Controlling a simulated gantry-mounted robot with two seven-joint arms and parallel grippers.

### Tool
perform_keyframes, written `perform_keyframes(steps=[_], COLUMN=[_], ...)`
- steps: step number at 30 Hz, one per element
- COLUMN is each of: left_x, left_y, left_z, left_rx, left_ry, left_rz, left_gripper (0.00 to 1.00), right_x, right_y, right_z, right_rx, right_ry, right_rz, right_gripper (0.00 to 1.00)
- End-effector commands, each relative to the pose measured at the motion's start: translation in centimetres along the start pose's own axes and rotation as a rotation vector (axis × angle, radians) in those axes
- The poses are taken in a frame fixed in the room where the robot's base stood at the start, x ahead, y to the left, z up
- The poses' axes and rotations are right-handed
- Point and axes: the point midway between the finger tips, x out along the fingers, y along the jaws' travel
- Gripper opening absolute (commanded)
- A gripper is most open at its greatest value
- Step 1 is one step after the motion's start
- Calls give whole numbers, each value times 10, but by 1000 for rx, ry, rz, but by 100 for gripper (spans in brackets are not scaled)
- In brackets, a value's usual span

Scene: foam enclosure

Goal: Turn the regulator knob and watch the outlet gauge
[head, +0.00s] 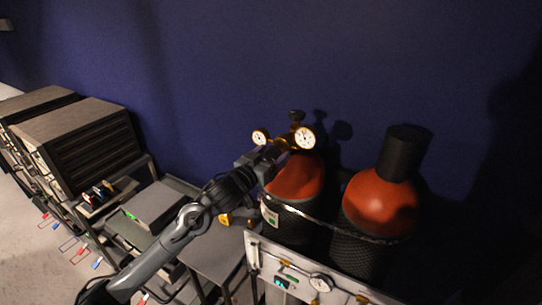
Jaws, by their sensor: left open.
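The brass regulator sits on top of the left gas cylinder (297,182), which has an orange-red shoulder. Two round white-faced gauges show on it: a smaller left gauge (260,137) and a larger right gauge (305,137). A dark knob (296,115) stands above and between them. I cannot tell which gauge is the outlet one, and the needles are too small to read. My left gripper (283,149) is open at the regulator, just below and between the gauges. I cannot tell whether its fingers touch anything. My right gripper is not in view.
A second orange-red cylinder (381,203) with a black cap stands to the right. A metal rail (330,222) runs around both cylinders. A pale panel (300,277) with a gauge stands in front. Brown-grey cabinets (75,140) and a cart fill the left. A blue wall is behind.

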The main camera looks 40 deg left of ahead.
Motion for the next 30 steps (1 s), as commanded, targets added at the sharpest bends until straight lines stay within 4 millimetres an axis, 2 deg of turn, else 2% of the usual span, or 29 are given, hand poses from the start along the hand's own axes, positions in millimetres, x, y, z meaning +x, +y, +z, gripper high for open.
perform_keyframes(steps=[1, 2, 12, 22, 30], left_x=[0, 0, 0, 0, 0], left_y=[0, 0, 0, 0, 0], left_z=[0, 0, 0, -1, -2], left_rx=[0, 0, 0, 47, 212], left_ry=[0, 0, 0, -4, -17], left_rz=[0, 0, 0, -1, -2], left_gripper=[76, 71, 20, 20, 20], right_x=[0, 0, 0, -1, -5], right_y=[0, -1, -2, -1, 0], right_z=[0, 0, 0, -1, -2], right_rx=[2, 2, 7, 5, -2], right_ry=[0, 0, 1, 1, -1], right_rz=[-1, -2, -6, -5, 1], right_gripper=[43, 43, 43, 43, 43])
